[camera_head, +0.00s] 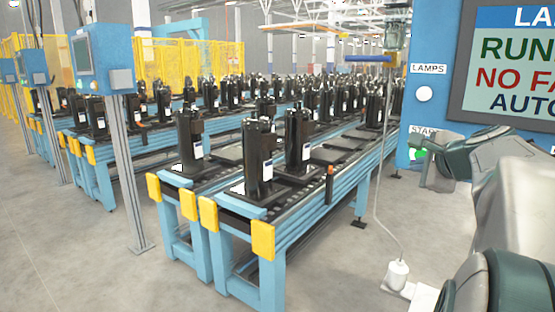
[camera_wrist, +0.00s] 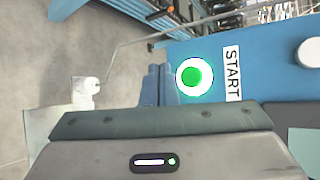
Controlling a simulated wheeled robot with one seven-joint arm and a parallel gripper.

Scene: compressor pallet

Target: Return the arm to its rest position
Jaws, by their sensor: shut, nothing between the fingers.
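My arm reaches in from the right edge of the head view, and my gripper (camera_head: 427,168) is in front of the blue control panel (camera_head: 445,100), close to the START button (camera_head: 419,155). In the wrist view my gripper's blue-grey fingers (camera_wrist: 159,70) are together with nothing between them. The START button (camera_wrist: 194,77) glows green inside a white ring, just right of the fingertips. I cannot tell whether the fingers touch the panel.
A screen (camera_head: 510,65) on the panel reads "RUN", "NO FA" and "AUTO", partly cut off. A white lamp (camera_head: 424,94) sits under "LAMPS". Conveyors (camera_head: 290,225) carry several black compressors (camera_head: 258,155) left of my arm. Open floor (camera_head: 60,250) lies at front left.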

